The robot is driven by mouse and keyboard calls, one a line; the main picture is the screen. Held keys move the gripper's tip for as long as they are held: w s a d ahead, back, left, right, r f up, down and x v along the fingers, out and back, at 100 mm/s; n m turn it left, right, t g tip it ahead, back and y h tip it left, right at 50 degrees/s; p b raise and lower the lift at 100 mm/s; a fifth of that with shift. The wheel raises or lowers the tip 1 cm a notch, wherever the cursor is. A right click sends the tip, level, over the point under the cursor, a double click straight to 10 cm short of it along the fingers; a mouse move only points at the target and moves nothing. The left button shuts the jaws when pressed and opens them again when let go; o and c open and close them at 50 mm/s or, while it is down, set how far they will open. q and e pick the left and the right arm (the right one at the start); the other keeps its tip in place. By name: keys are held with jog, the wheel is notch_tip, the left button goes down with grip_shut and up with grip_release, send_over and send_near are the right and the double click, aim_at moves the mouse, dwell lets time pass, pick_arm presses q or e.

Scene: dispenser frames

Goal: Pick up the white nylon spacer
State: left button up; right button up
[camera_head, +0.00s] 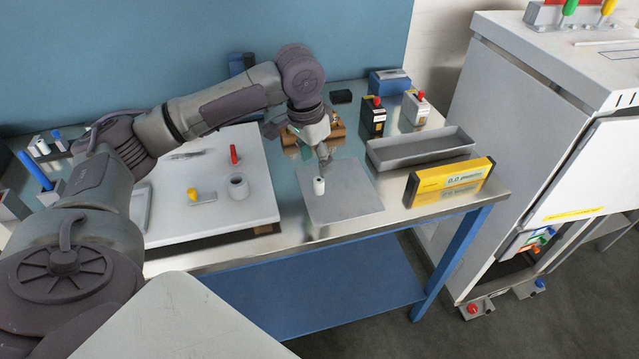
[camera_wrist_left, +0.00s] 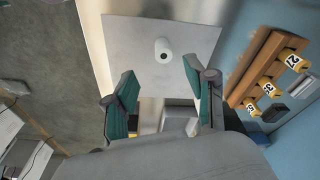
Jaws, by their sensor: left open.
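The white nylon spacer (camera_head: 319,186) is a small white cylinder standing upright on a square grey plate (camera_head: 350,205) on the bench. In the left wrist view the spacer (camera_wrist_left: 163,50) shows its round top with a dark hole, on the bare plate (camera_wrist_left: 125,40). My left gripper (camera_head: 322,158) is above the plate, just behind and over the spacer in the head view. In the left wrist view its two teal-padded fingers (camera_wrist_left: 158,90) are spread apart with nothing between them, and the spacer lies beyond their tips. My right gripper is in neither view.
A yellow display box (camera_head: 449,182) and a grey tray (camera_head: 420,148) stand right of the plate. Small black (camera_head: 373,116) and white (camera_head: 415,107) boxes with red tops stand behind. A wooden rack (camera_wrist_left: 262,65) is near the gripper.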

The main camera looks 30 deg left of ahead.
aim_at(319, 180)
pick_arm(q)
jog(key=f, duration=0.2)
jog(key=shift+w+f, duration=0.3)
jog(key=shift+w, duration=0.05)
jog(key=shift+f, duration=0.5)
jog(key=f, duration=0.2)
jog(key=f+p, duration=0.1)
jog(key=shift+w+f, duration=0.45)
jog(key=shift+f, duration=0.35)
jog(key=c, duration=1)
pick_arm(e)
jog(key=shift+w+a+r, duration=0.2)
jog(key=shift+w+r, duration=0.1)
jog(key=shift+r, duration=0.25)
